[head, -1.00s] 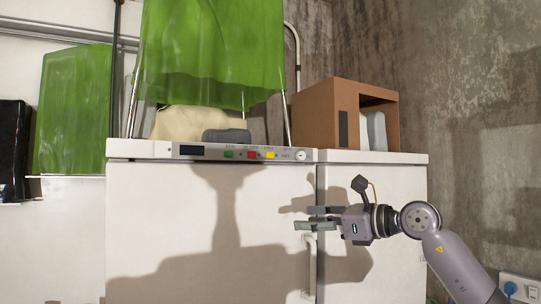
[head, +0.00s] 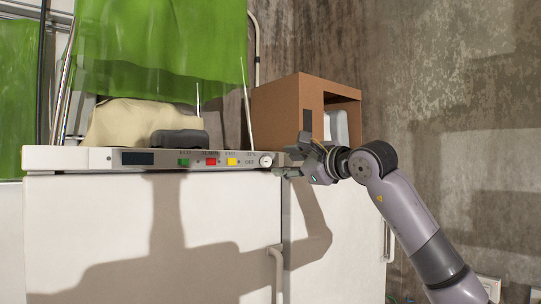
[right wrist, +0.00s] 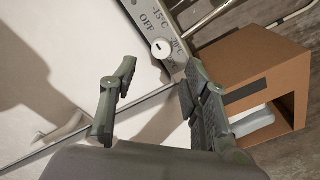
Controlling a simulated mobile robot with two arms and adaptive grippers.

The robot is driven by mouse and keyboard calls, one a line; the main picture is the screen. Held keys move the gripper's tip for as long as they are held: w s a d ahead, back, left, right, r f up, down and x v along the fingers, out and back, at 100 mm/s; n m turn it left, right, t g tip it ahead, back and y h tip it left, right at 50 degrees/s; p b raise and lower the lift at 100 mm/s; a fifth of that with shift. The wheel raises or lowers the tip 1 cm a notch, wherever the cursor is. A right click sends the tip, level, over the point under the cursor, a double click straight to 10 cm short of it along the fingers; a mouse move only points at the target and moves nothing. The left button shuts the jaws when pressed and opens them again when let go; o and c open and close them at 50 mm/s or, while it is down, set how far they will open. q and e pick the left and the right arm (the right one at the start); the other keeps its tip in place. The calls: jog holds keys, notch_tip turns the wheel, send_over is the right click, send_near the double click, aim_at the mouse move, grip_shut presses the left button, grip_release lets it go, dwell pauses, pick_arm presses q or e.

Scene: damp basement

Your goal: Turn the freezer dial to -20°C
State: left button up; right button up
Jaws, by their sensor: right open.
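The freezer dial is a small round white knob (head: 265,160) at the right end of the grey control strip (head: 215,158) on the freezer's top front edge. It also shows in the right wrist view (right wrist: 160,48), with a small dark mark on its face. OFF, -15°C and -20°C are printed around it. Exactly where the mark points is hard to tell. My right gripper (head: 288,162) is open and empty, just right of the dial. In the right wrist view its two fingers (right wrist: 158,80) are spread, with the dial beyond the gap, apart from both. My left gripper is out of view.
Green, red and yellow buttons and a dark display (head: 138,158) sit left of the dial. A cardboard box (head: 278,112) stands on top, close behind my right gripper. White door handles (head: 277,270) project from the front. Green cloth (head: 170,45) hangs above.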

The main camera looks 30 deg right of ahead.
aim_at(268, 162)
jog(key=w+p, duration=0.1)
jog(key=w, duration=0.1)
jog(key=w+p, duration=0.1)
jog(key=w, duration=0.2)
jog(key=shift+w+a+r, duration=0.15)
jog(key=shift+w+r, duration=0.05)
jog(key=shift+w, duration=0.15)
jog(key=shift+w+f+p, duration=0.1)
jog(key=shift+w+p, duration=0.2)
jog(key=shift+w, duration=0.25)
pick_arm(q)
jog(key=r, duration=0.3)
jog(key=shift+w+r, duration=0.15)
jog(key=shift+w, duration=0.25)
pick_arm(e)
jog(key=shift+c, duration=0.5)
grip_shut()
